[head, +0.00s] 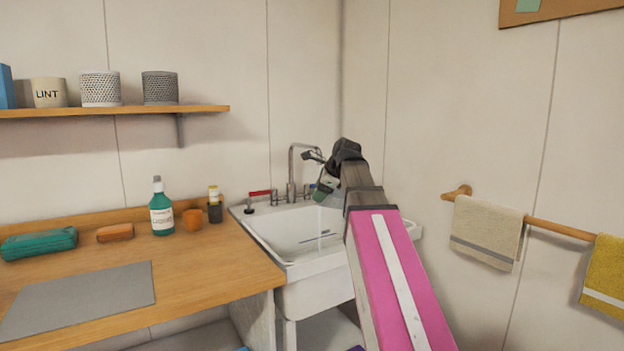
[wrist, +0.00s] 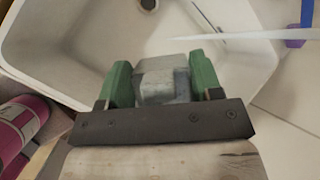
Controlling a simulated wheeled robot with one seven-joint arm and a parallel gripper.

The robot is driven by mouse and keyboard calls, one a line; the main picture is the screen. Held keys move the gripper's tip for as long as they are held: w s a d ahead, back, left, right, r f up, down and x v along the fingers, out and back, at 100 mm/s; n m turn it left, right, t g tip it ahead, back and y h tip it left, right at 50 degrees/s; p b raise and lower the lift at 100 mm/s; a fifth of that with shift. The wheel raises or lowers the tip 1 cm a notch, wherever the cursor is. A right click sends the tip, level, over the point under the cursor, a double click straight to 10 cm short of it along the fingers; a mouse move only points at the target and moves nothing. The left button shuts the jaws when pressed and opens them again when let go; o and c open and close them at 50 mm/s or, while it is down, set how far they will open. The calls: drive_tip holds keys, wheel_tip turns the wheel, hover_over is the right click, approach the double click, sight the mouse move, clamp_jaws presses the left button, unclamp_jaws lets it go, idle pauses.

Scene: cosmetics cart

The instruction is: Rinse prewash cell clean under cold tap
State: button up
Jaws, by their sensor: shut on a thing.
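My gripper (wrist: 161,66) has green fingers, shut on a grey, box-like prewash cell (wrist: 163,85). It holds the cell over the white sink (head: 285,222), whose basin also shows in the wrist view (wrist: 60,50). In the head view my gripper (head: 322,190) is small and partly hidden by my wrist. A chrome tap (head: 291,165) stands behind the sink, with a red lever (head: 260,192) on its left. The cell's inside is hidden.
Towels (head: 487,232) hang on the right wall.

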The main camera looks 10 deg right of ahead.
drive_tip(key=shift+s+d+f+t, duration=0.4)
drive_tip(key=shift+s+d+f, duration=0.15)
drive_tip(key=shift+f, duration=0.25)
drive_tip(key=w+f, duration=0.2)
drive_tip(key=w, duration=1.2)
drive_tip(key=shift+d+f, duration=0.15)
drive_tip(key=shift+f, duration=0.25)
drive_tip(key=shift+d, duration=0.15)
drive_tip(key=shift+d, duration=0.45)
drive_tip(key=shift+a, duration=0.25)
drive_tip(key=shift+a, duration=0.35)
